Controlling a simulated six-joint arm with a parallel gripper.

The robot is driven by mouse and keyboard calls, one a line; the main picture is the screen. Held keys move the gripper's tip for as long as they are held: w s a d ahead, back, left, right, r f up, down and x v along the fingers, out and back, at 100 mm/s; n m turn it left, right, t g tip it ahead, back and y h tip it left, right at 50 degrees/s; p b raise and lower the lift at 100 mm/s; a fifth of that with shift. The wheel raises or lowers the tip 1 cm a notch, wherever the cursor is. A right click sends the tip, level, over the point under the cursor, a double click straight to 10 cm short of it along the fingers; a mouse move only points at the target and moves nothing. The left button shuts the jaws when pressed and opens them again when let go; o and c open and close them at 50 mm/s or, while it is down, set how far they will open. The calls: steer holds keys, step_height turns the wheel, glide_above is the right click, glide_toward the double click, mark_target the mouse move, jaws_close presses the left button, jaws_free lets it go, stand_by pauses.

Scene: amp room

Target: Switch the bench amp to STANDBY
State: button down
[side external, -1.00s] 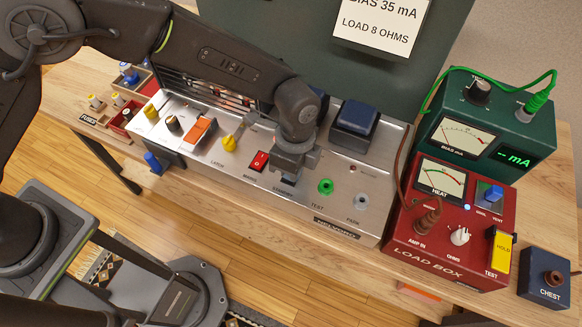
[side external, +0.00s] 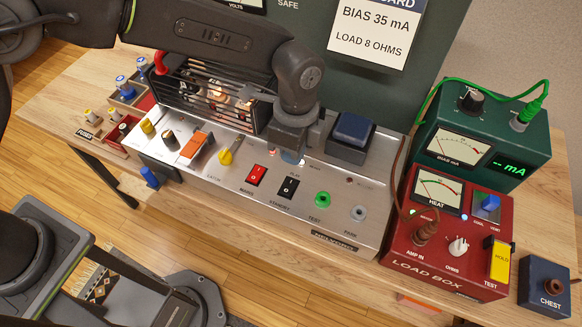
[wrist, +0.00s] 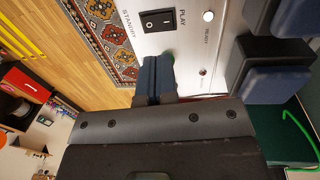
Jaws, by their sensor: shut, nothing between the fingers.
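The bench amp (side external: 330,220) is a long silver panel on the wooden bench. Its black STANDBY/PLAY rocker switch (side external: 288,188) is fully in view, with PLAY at its back end and STANDBY at its front end. The rocker also shows at the top of the wrist view (wrist: 157,20); I cannot tell which end is pressed. My gripper (side external: 292,151) is over the back of the panel, behind the rocker and apart from it. In the wrist view its dark blue fingers (wrist: 153,78) are together and empty.
A red MAINS rocker (side external: 256,175), yellow knob (side external: 229,156) and green TEST jack (side external: 323,199) are nearby. A dark blue block (side external: 350,135) and metal cage (side external: 215,95) stand behind. The red load box (side external: 445,245) is to the right.

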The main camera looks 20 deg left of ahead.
step_height(320, 180, up, 6)
glide_above(286, 191)
steer(key=w, duration=0.4)
steer(key=shift+s, duration=0.2)
steer(key=shift+d, duration=0.1)
steer(key=shift+s+r, duration=0.2)
steer(key=shift+s, duration=0.5)
steer(key=shift+f, duration=0.1)
steer(key=f, duration=0.4)
steer(key=s+f, duration=0.1)
steer(key=f, duration=0.8)
steer(key=shift+s+f, duration=0.4)
